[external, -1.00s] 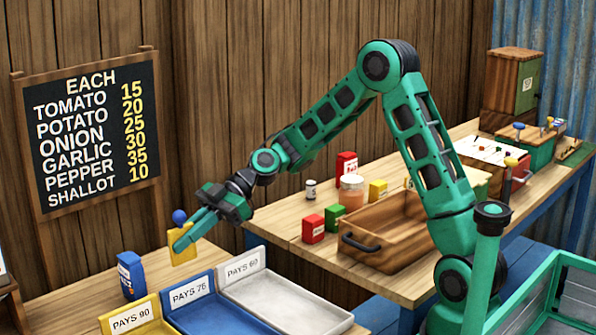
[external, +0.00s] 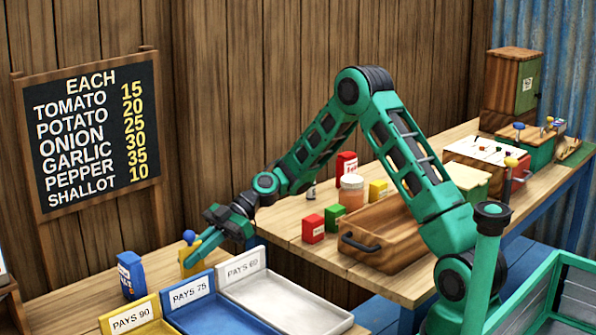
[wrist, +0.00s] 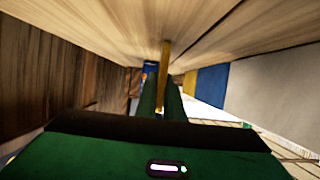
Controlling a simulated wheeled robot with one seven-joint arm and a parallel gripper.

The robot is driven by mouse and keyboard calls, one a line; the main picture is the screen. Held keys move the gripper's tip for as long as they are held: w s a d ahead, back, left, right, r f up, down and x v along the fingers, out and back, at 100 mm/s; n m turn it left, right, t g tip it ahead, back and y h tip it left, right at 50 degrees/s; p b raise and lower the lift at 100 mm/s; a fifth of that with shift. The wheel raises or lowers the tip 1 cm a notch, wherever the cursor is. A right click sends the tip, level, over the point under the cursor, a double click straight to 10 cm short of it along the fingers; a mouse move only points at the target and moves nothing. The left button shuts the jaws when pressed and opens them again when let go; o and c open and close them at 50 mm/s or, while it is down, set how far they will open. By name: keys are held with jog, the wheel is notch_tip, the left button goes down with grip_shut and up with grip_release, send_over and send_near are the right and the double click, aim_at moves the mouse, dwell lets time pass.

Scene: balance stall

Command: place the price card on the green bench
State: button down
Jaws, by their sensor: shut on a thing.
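In the wrist view the yellow piece (wrist: 165,65) shows nearly edge-on between the green fingers (wrist: 160,100).
The blue box (external: 131,276) stands left of the card. Yellow (external: 137,317), blue (external: 215,305) and white (external: 275,297) trays lie close in front. A wooden crate (external: 385,250), red box (external: 313,229) and jar (external: 351,192) stand on the right table.

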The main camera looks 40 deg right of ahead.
jog(key=c, duration=1.9)
grip_release()
jog(key=shift+o, duration=0.2)
jog(key=v, duration=1.1)
jog(key=shift+d, duration=0.2)
jog(key=shift+d+r, duration=0.15)
jog(key=shift+d, duration=0.15)
